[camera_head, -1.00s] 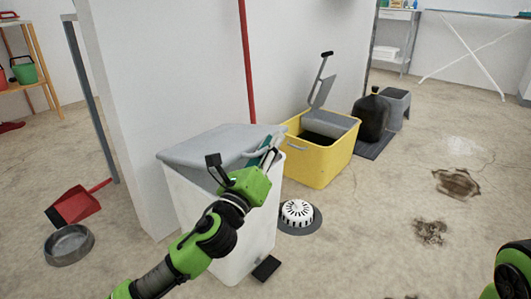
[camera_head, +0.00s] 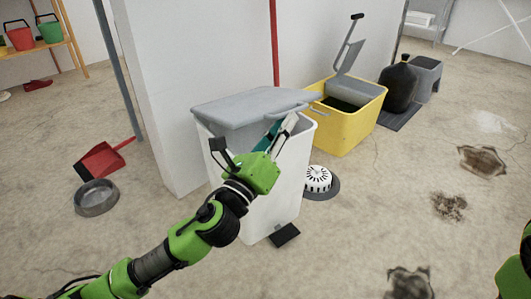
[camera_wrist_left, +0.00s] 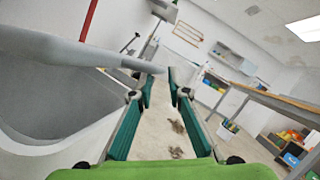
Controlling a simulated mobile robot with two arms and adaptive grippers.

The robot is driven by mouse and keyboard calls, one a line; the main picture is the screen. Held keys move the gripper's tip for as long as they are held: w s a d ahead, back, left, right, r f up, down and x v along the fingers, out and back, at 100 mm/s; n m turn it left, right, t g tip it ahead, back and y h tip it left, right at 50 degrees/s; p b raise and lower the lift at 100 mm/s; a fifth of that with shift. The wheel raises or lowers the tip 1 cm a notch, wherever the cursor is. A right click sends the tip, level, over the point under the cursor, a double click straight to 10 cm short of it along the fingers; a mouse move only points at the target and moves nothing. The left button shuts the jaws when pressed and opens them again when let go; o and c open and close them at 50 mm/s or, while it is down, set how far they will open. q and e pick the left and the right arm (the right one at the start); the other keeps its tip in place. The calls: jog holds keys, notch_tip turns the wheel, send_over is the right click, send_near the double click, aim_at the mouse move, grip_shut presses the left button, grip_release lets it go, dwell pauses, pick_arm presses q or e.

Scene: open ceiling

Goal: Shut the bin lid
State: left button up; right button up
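The white bin (camera_head: 275,190) stands against the wall corner. Its grey lid (camera_head: 250,108) is tilted partly open above the rim, with a gap at the front right. In the left wrist view the lid (camera_wrist_left: 60,48) shows nearly edge-on at upper left, above the grey bin interior. A grey bar on the lid reaches toward the fingertips; I cannot tell whether it touches them. My left gripper (camera_head: 285,124) is at the bin's front right, by the lid's underside. Its teal fingers (camera_wrist_left: 160,88) are apart with nothing between them. My right gripper is out of view.
A yellow bin (camera_head: 352,128) with its lid raised stands behind right, beside a black canister (camera_head: 399,88). A white round drain cover (camera_head: 317,179) is near the white bin. A metal bowl (camera_head: 96,198) and red dustpan (camera_head: 101,160) lie left.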

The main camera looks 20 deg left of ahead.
pick_arm(q)
jog(key=d+b+v, duration=0.1)
jog(key=v, duration=0.7)
jog(key=shift+s+a+r+b, duration=0.3)
jog(key=shift+s+b, duration=0.1)
jog(key=shift+s, duration=0.15)
